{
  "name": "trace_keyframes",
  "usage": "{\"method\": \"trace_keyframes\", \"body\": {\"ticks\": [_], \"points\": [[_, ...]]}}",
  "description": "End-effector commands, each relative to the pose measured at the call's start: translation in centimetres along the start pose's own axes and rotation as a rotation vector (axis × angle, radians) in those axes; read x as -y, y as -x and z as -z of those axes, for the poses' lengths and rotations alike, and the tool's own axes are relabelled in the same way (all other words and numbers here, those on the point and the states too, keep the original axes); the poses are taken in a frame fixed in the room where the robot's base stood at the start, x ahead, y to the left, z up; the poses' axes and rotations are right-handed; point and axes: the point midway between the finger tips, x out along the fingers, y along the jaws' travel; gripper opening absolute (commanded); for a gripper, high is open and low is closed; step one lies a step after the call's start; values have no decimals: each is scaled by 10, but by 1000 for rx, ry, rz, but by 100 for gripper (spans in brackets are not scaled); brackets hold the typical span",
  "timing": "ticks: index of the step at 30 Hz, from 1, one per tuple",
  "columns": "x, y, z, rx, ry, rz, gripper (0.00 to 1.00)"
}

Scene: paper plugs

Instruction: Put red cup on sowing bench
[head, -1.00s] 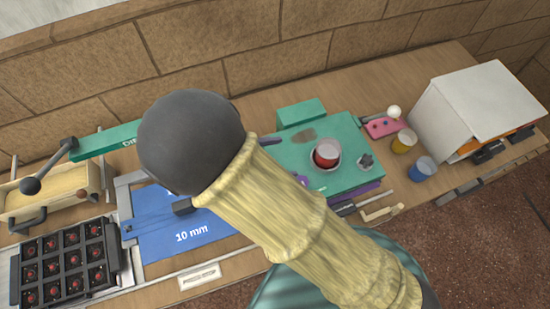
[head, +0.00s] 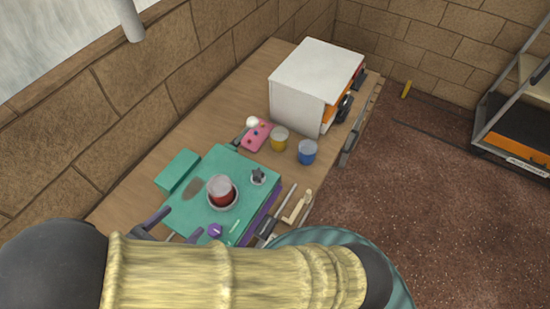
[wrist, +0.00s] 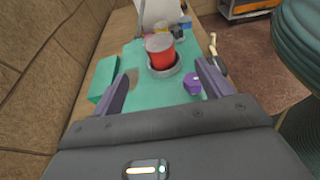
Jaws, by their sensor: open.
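The red cup (head: 222,190) stands upright in a round grey dish (head: 211,203) on a teal board (head: 228,162). In the wrist view the red cup (wrist: 160,52) sits in its dish (wrist: 165,72), ahead of and between my fingers. My gripper (wrist: 163,72) is open and empty, with one finger on each side of the view. In the head view my gripper (head: 173,225) shows only in part, left of the cup, the rest hidden behind my arm. No label marks the sowing bench; a wooden bench top (head: 222,105) runs along the wall under the board.
A purple knob (head: 215,231) and a small dark star-shaped piece (head: 258,176) are on the board near the cup. Beyond it stand a yellow cup (head: 280,139), a blue cup (head: 307,152), a pink block (head: 256,135) and a white box (head: 299,98). Brown floor lies to the right.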

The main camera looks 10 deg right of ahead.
Motion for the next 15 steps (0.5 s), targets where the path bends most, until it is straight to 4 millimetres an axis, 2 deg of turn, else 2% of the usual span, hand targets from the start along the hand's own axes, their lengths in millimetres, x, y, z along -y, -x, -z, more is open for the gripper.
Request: {"method": "trace_keyframes", "body": {"ticks": [5,9,15], "points": [[6,-28,-10,-80,-62,108,78],[21,-69,-23,-215,-187,284,78],[50,-118,-39,-409,-438,546,78]]}}
